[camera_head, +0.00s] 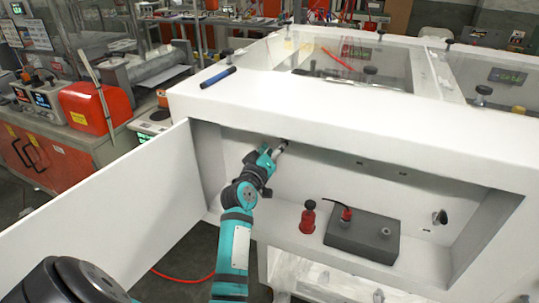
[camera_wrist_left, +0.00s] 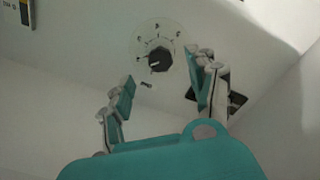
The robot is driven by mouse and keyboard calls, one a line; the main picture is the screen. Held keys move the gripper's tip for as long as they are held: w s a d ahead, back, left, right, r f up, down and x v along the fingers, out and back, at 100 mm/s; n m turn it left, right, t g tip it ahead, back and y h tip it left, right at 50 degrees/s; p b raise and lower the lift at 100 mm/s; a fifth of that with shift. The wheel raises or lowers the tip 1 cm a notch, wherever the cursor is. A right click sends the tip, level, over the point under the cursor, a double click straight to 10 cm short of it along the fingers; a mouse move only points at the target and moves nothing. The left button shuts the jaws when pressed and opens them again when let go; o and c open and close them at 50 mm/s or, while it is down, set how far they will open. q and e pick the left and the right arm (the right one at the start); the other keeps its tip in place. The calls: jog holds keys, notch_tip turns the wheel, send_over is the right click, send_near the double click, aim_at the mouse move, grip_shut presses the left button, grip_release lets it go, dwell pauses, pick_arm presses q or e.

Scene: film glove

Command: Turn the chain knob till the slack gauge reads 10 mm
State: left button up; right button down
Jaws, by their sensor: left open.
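In the left wrist view a round black knob (camera_wrist_left: 159,60) with a pale dial of marks around it sits on the white panel. I cannot read the marks or tell for certain that it is the chain knob. My left gripper (camera_wrist_left: 163,76) is open, its two fingers on either side of the knob's line of sight, with no visible contact. In the head view the left gripper (camera_head: 277,149) reaches into the white recess near its upper back wall and hides most of what is there. No slack gauge reading is legible. My right gripper is out of view.
The open white door (camera_head: 125,205) stands left of my arm. Inside the recess, a red-bodied knob (camera_head: 308,217) and a dark grey box (camera_head: 362,236) stand on the floor to the right. A blue marker (camera_head: 218,77) lies on the frame's top edge.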

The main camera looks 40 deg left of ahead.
pick_arm(q)
jog(key=shift+v, duration=2.25)
